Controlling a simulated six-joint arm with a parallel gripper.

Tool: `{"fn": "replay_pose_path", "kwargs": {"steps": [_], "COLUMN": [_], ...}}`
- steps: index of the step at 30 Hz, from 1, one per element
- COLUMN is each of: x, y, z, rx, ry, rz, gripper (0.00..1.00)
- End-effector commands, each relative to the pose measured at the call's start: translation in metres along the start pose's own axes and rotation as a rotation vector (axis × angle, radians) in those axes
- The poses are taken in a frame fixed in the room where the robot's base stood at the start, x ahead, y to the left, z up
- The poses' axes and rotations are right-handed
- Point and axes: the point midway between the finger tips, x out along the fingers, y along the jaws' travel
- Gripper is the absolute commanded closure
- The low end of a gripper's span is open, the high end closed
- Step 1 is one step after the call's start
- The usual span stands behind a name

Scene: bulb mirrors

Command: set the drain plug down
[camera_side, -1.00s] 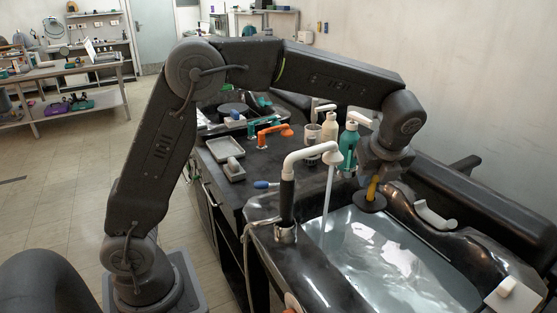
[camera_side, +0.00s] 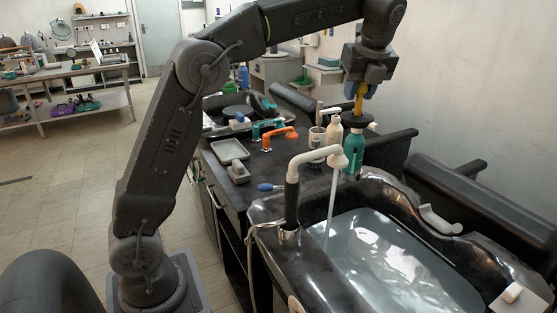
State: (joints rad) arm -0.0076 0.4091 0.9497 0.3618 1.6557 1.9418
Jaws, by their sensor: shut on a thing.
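The drain plug is a dark round disc (camera_side: 357,120) with an upright yellow handle. My gripper (camera_side: 360,88) is shut on the yellow handle and holds the plug up in the air, disc downward. In the picture the disc overlaps the top of a teal bottle (camera_side: 353,152). I cannot tell whether they touch. The black sink basin (camera_side: 270,212) in the foreground holds greyish water (camera_side: 395,265).
A white tap (camera_side: 318,154) runs a stream into the basin. A cream bottle (camera_side: 334,132), a cup (camera_side: 317,140) and an orange tap (camera_side: 280,135) stand behind it. A grey tray (camera_side: 230,151) and a blue-handled tool (camera_side: 268,187) lie on the counter, with some clear space around them.

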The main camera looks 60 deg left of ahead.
Motion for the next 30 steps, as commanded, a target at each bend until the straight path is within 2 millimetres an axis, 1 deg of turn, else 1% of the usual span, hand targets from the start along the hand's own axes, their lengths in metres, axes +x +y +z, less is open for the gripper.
{"fn": "replay_pose_path", "kwargs": {"steps": [1,5,6,8,9,11,12,14,15,18,21,24,30], "x": [0.009,0.032,0.039,0.049,0.056,0.065,0.071,0.079,0.084,0.094,0.102,0.107,0.114], "y": [0.008,0.033,0.042,0.058,0.070,0.088,0.101,0.122,0.135,0.166,0.193,0.214,0.250], "z": [0.023,0.079,0.096,0.121,0.138,0.161,0.176,0.197,0.209,0.235,0.254,0.267,0.286], "rx": [-0.025,-0.074,-0.088,-0.110,-0.126,-0.147,-0.162,-0.183,-0.197,-0.225,-0.247,-0.264,-0.293], "ry": [0.002,0.006,0.007,0.007,0.008,0.007,0.006,0.005,0.003,0.000,-0.004,-0.007,-0.013], "rz": [0.011,0.029,0.035,0.042,0.048,0.056,0.061,0.070,0.075,0.086,0.095,0.103,0.116], "gripper": [0.93,0.93,0.93,0.93,0.93,0.93,0.93,0.93,0.93,0.93,0.93,0.93,0.93]}}
